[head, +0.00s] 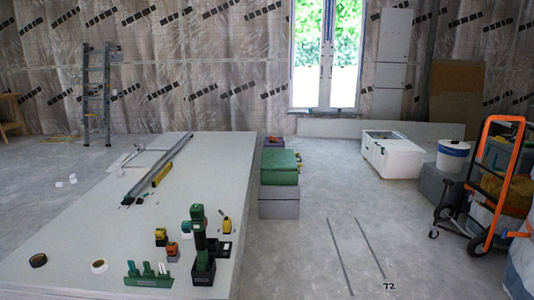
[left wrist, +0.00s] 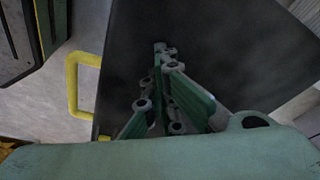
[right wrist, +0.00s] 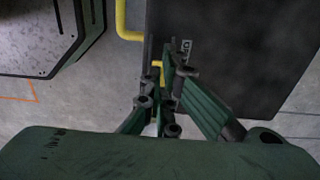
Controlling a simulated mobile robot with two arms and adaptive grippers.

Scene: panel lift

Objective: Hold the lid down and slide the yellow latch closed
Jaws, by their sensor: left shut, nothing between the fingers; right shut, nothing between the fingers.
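Neither gripper shows in the head view. In the left wrist view a dark grey flat panel (left wrist: 240,65), perhaps the lid, lies under my left gripper (left wrist: 160,47). This gripper is shut and empty, its tips over the panel. A yellow bar handle (left wrist: 72,85) is at the panel's left edge. In the right wrist view my right gripper (right wrist: 174,48) is shut and empty by the left edge of a dark panel (right wrist: 245,60). A small yellow piece (right wrist: 161,72), perhaps the latch, is partly hidden by its fingers. Contact cannot be told.
The right wrist view also shows a yellow bar (right wrist: 121,20) and a small metal plate (right wrist: 186,48). In the head view a large white board stack (head: 100,225) carries tools. A green case (head: 280,166), white chest (head: 392,155) and orange hand truck (head: 484,185) stand right of it.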

